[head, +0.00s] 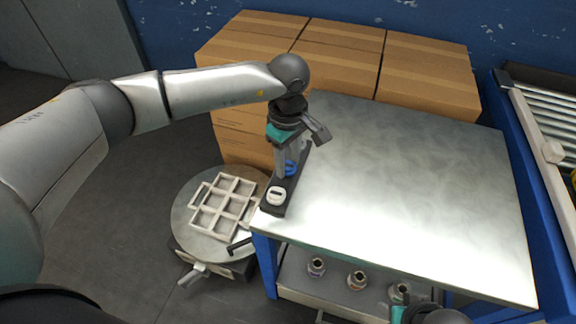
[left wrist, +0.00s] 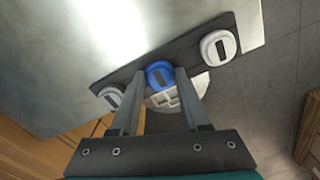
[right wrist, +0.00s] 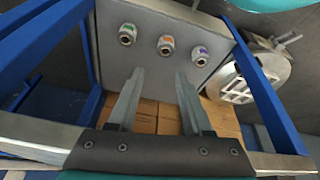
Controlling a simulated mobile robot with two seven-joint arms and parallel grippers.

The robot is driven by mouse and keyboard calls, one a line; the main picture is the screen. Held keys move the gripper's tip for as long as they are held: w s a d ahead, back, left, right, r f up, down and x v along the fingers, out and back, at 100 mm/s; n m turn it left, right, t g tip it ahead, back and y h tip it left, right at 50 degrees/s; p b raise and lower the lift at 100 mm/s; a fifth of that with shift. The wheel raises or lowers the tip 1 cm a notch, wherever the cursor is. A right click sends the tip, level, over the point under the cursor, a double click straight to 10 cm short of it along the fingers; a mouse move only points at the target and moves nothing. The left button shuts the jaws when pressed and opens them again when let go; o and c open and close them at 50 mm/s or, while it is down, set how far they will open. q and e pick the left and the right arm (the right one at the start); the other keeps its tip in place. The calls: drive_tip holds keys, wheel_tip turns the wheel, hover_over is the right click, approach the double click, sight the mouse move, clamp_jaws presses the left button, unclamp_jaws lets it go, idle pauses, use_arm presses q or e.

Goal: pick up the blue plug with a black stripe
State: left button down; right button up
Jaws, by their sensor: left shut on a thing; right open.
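The blue plug (head: 291,168) with a black stripe stands on a dark strip (head: 276,206) at the left edge of the metal table. In the left wrist view the blue plug (left wrist: 159,75) sits between the fingertips, its black stripe visible. My left gripper (head: 285,165) points down and is shut on it; the plug appears still at the strip. White plugs with black stripes flank it: one (left wrist: 217,47) to the right and one (left wrist: 111,97) to the left in the left wrist view. My right gripper (right wrist: 158,75) is open and empty, facing the lower shelf.
A round stand (head: 183,217) with a white compartment tray (head: 222,208) is left of the table. The metal tabletop (head: 410,190) is clear. Metal fittings (head: 357,280) stand on the lower shelf. Cardboard boxes (head: 340,45) stand behind; a roller conveyor (head: 545,120) is at right.

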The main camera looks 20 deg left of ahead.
sight(288, 165)
use_arm(q)
drive_tip(key=shift+r, duration=0.45)
wheel_tip(288, 165, up, 19)
drive_tip(key=p, duration=0.6)
use_arm(e)
drive_tip(key=s+d+f+g, duration=0.1)
drive_tip(key=s+f, duration=0.4)
drive_tip(key=f, duration=0.7)
drive_tip(key=shift+s+d+f+g, duration=0.2)
drive_tip(key=shift+d+g, duration=0.1)
drive_tip(key=shift+d, duration=0.3)
